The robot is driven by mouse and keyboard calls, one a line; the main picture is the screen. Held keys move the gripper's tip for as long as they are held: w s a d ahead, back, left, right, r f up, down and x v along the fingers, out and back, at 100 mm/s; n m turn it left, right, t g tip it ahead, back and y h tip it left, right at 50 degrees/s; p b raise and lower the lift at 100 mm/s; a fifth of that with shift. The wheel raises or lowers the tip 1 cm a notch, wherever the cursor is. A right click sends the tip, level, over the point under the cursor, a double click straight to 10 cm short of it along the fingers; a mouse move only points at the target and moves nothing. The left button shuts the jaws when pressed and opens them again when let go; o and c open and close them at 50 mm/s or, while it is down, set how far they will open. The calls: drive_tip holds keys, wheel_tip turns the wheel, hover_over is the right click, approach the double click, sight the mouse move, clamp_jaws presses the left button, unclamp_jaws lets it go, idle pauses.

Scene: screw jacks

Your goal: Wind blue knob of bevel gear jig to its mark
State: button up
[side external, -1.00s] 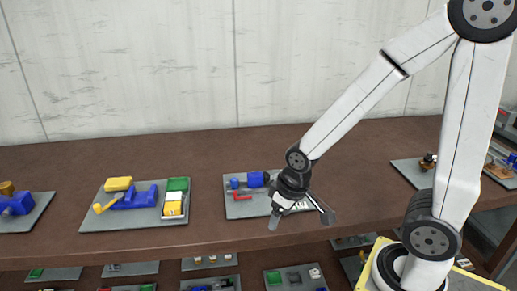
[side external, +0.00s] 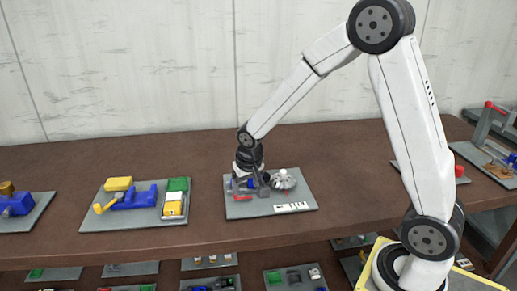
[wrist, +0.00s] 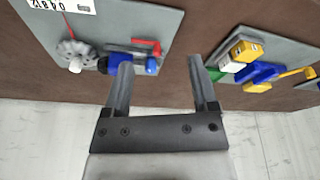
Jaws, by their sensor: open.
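The bevel gear jig is a grey plate (side external: 268,208) on the bench in the side view; it also shows at upper left in the wrist view (wrist: 160,22). It carries a grey toothed gear (side external: 284,181) with a white knob (wrist: 75,66), a blue block (wrist: 117,62) and a red piece (wrist: 148,46). The blue knob (wrist: 151,65) sits at the block's right end in the wrist view. My gripper (wrist: 160,62) is open, and the knob appears between its fingertips, nearer the left finger. I cannot tell whether they touch. In the side view my gripper (side external: 252,188) hides most of the blue parts.
A plate with yellow, blue and green parts (side external: 139,196) lies to the left in the side view, with bare bench between. More jigs (side external: 490,155) stand at right, and a lower shelf holds other plates. A white label (side external: 291,207) is on the jig's front.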

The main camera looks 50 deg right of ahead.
drive_tip(key=w+d+f+m, duration=0.1)
drive_tip(key=w+d+m, duration=0.1)
drive_tip(key=w+d, duration=0.1)
drive_tip(key=w+d+f+m+h, duration=0.1)
drive_tip(key=w+d+f+m, duration=0.1)
drive_tip(key=w, duration=0.3)
drive_tip(key=w+d+f+m+h, duration=0.1)
drive_tip(key=w+d+f+m, duration=0.1)
drive_tip(key=w+d, duration=0.2)
drive_tip(key=shift+w+d+f, duration=0.1)
drive_tip(key=shift+w, duration=0.4)
drive_tip(key=shift+f, duration=0.15)
drive_tip(key=shift+x, duration=3.75)
drive_tip(key=shift+d, duration=0.1)
clamp_jaws()
